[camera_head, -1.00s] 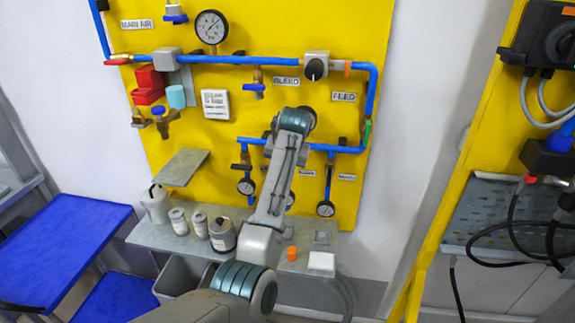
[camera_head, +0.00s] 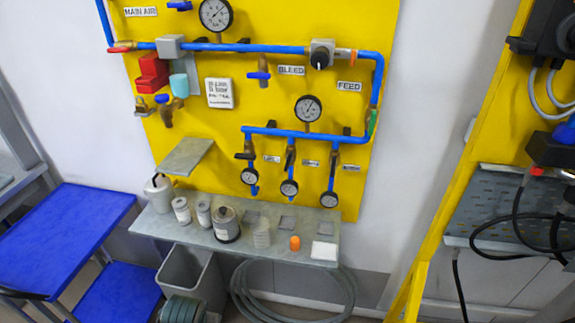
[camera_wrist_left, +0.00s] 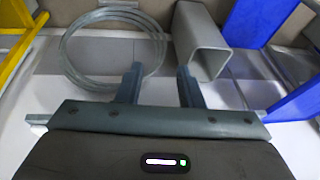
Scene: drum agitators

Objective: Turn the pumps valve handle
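The yellow panel (camera_head: 215,140) carries three small branch valves below the lower blue pipe, each above a round gauge. Their dark handles are the left branch handle (camera_head: 244,156), the middle branch handle (camera_head: 290,149) and the right branch handle (camera_head: 333,168). The small labels beside them are too blurred to read, so I cannot tell which is the pumps valve. My left gripper (camera_wrist_left: 160,78) shows in the left wrist view, with its two fingers apart and nothing between them. It points toward the floor area, away from the valves. My right gripper is not in view.
A grey bin (camera_head: 205,275) and a coiled hose (camera_head: 290,308) lie below. A blue table (camera_head: 60,240) stands left. The space before the valves is clear.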

